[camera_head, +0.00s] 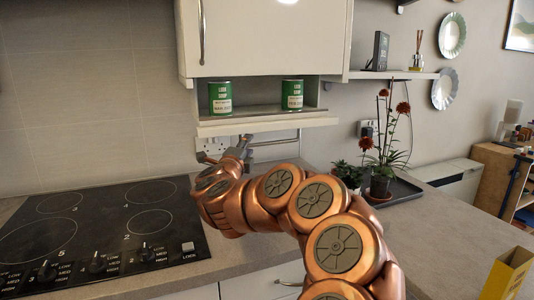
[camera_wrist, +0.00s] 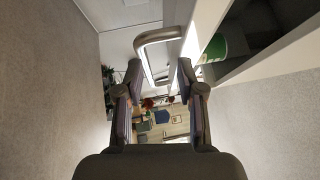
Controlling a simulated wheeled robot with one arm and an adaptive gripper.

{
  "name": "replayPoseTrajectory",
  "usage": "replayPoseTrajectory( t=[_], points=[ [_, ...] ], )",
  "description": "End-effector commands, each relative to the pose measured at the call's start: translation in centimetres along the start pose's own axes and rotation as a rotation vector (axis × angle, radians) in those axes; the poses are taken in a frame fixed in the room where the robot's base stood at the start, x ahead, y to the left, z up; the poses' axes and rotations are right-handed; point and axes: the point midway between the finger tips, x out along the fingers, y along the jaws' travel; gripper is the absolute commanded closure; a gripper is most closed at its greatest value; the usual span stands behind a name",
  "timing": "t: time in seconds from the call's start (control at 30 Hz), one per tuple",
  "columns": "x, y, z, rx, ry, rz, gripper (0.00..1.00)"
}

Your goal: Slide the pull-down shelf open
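The pull-down shelf (camera_head: 265,126) hangs below a white wall cabinet, with a pale front edge. Two green cans, a left can (camera_head: 220,98) and a right can (camera_head: 292,96), stand on it. A metal bar handle (camera_head: 275,142) shows just under the shelf. In the wrist view the handle (camera_wrist: 158,36) is a bent silver loop ahead of my fingers. My gripper (camera_head: 241,145) is just below the shelf's front edge, left of the handle. In the wrist view my gripper (camera_wrist: 158,76) has its fingers apart with nothing clamped. I cannot tell whether a finger touches the handle.
A black hob (camera_head: 100,225) lies on the counter at left. Potted plants (camera_head: 380,180) stand on a dark tray to the right. A wall socket (camera_head: 213,145) is behind my gripper. A yellow box (camera_head: 508,272) stands at lower right. The counter between is mostly clear.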

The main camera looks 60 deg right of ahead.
Motion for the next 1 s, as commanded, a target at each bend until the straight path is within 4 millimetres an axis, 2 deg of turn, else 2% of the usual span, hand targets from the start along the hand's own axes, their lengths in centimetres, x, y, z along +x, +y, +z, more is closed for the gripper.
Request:
replayPoseTrajectory(
  t=[0.03, 0.1, 0.23, 0.47, 1.0],
  points=[
    [0.4, 1.1, -1.5, 0.009, 0.047, -0.002, 0.62],
    [0.8, 1.8, -3.0, 0.02, 0.094, -0.005, 0.62],
    [1.2, 2.2, -4.6, 0.029, 0.147, -0.012, 0.62],
    [2.1, 2.2, -5.0, 0.03, 0.157, -0.013, 0.62],
    [8.1, 2.1, -5.9, 0.03, 0.155, -0.013, 0.62]
  ],
)
